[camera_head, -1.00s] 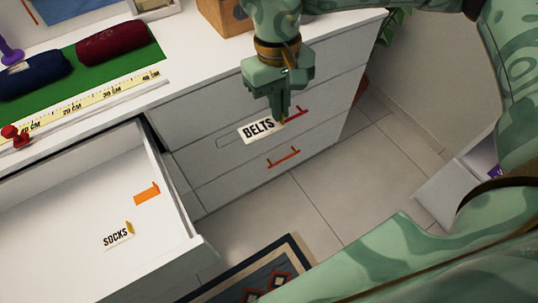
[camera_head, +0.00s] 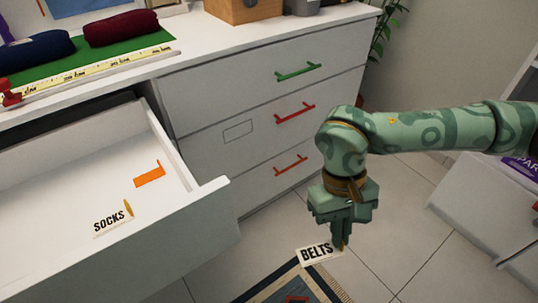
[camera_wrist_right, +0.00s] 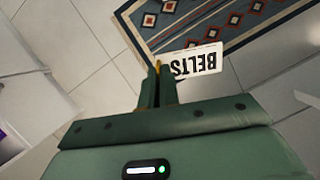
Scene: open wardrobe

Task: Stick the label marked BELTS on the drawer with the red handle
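The white label marked BELTS (camera_head: 317,253) is held by its edge in my right gripper (camera_head: 340,240), which is shut on it, in the air over the floor and the rug's edge. A small yellow tab shows at the label's end. In the wrist view the label (camera_wrist_right: 195,63) sticks out from the fingertips. On the white dresser, the middle drawer (camera_head: 210,150) has a red handle (camera_head: 295,112) and an empty outlined rectangle (camera_head: 238,130) to its left. The lower drawer's handle (camera_head: 291,165) also looks red. My left gripper is out of view.
The top drawer's handle (camera_head: 298,71) is green. An open drawer (camera_head: 205,220) at left juts out, holding a SOCKS label (camera_head: 109,222) and an orange piece (camera_head: 149,175). A patterned rug (camera_head: 275,292) lies below. A white unit (camera_head: 480,205) stands at right.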

